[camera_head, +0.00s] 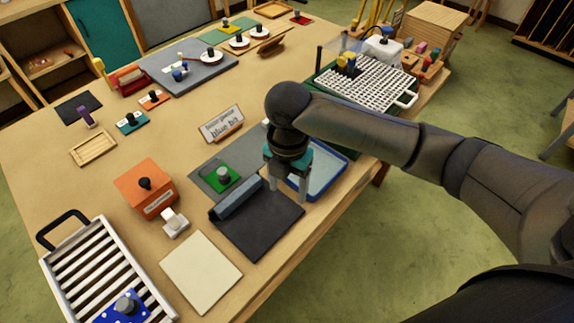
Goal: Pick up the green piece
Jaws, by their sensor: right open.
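The green piece (209,182) is a flat bright green plate with a grey round knob on top. It lies on a grey mat near the middle front of the table. My right gripper (288,195), with teal finger bases, points down to the right of the green piece. Its two fingers are apart with nothing between them. It is over the right part of a black mat (258,232) and the near edge of a blue-lined tray (325,170), apart from the green piece. The arm and gripper hide part of the tray. My left gripper is not in view.
A dark rolled edge (236,198) lies just in front of the green piece. An orange box (142,200) with a black knob stands left, and a sign (222,124) stands behind. A white slatted rack (70,268) holds a blue dotted piece. A cream sheet (201,271) lies in front.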

